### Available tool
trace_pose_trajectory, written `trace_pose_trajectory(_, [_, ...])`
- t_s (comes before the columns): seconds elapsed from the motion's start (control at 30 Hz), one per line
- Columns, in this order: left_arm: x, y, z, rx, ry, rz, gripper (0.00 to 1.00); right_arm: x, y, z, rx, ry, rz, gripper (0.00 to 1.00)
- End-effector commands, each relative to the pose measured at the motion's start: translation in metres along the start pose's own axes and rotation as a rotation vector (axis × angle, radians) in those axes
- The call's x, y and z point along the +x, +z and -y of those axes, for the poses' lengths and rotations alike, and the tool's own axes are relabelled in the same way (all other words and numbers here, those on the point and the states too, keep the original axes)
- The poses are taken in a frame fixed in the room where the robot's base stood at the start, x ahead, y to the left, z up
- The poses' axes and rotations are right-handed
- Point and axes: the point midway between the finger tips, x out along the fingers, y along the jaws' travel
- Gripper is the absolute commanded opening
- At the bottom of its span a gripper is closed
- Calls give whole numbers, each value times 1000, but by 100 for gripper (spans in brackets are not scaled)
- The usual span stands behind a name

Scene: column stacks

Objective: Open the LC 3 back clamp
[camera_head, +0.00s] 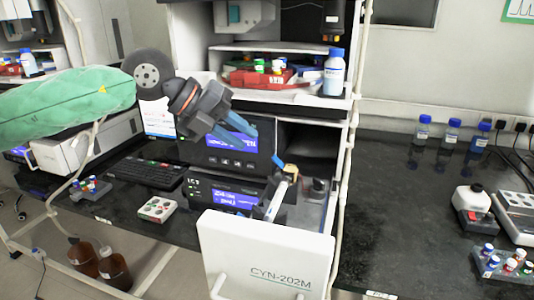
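An open drawer unit with a white front marked CYN-202M (265,252) is pulled out from the instrument stack. A slim white column (277,198) stands tilted in it. A small yellow-orange clamp (290,170) is at the column's upper, back end. My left gripper (256,148) comes in from the upper left, over the dark instrument displays. Its dark fingers with blue parts look spread and empty, and their tips are a little up and left of the clamp. Contact with the clamp is not visible. The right gripper is not in view.
Instruments with lit blue screens (237,199) stand behind the drawer. A keyboard (147,172) and a small white tray (157,209) are to the left. A shelf with a blue-capped bottle (334,73) is above. The dark bench (385,215) right of the drawer has clear room.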

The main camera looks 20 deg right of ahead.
Motion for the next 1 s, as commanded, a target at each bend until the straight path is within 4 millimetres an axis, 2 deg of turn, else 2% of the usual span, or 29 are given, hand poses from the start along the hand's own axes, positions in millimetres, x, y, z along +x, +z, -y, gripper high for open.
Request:
trace_pose_trajectory(0.17, [8, 1, -1, 1, 13, 0, 26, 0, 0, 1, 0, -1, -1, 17])
trace_pose_trajectory(0.6, [66, 1, -1, 1, 10, 1, 26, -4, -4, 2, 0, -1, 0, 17])
trace_pose_trajectory(0.8, [76, 1, -2, 0, 10, 1, 26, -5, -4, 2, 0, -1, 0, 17])
trace_pose_trajectory(1.0, [76, 1, -2, 0, 9, 1, 26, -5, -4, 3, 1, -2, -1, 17])
